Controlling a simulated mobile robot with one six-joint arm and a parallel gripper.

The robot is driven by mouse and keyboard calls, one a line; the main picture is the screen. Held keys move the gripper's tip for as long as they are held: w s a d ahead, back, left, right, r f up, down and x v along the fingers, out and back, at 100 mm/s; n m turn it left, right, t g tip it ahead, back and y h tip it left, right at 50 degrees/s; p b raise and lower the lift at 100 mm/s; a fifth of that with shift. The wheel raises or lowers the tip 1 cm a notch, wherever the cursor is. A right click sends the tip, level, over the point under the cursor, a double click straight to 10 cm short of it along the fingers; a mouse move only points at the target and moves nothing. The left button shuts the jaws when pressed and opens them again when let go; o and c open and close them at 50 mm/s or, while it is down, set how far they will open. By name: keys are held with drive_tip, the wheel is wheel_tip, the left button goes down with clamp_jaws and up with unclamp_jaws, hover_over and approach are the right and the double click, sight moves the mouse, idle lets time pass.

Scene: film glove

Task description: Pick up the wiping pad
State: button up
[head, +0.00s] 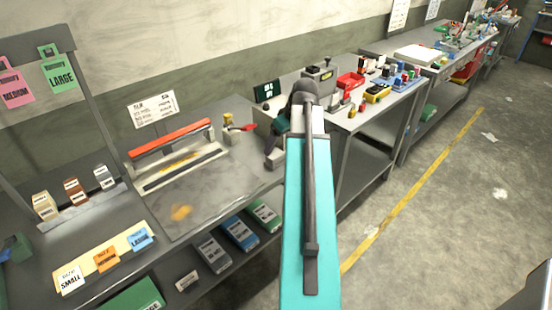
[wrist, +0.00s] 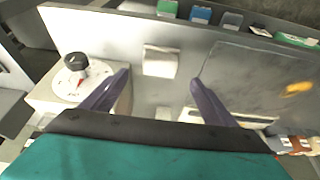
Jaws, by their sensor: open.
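A small pale block (wrist: 161,61), which looks like the wiping pad, lies on the grey bench in the wrist view. My gripper (wrist: 161,79) is open above the bench, its two dark fingers spread left and right of the block in the picture. Nothing is between the fingers in their grip, and I cannot tell their height over it. In the head view a small grey block (head: 273,158), probably the same one, shows at the bench's right end beside my teal arm. My arm hides part of that area.
A dial box with a black knob (wrist: 75,62) stands left of the fingers in the wrist view. In the head view, a sealer with a red bar (head: 172,138) stands behind a metal plate with a yellow stain (head: 181,212). Boxes (head: 239,232) sit on the shelf below.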

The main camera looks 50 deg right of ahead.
sight(275, 154)
drive_tip(key=shift+x, duration=1.45)
drive_tip(key=shift+f+p, duration=0.15)
drive_tip(key=shift+p, duration=0.2)
drive_tip(key=shift+p+x, duration=1.05)
drive_tip(key=shift+x, duration=1.45)
drive_tip(key=shift+s, duration=0.1)
drive_tip(key=shift+c, duration=0.3)
drive_tip(key=c, duration=1.1)
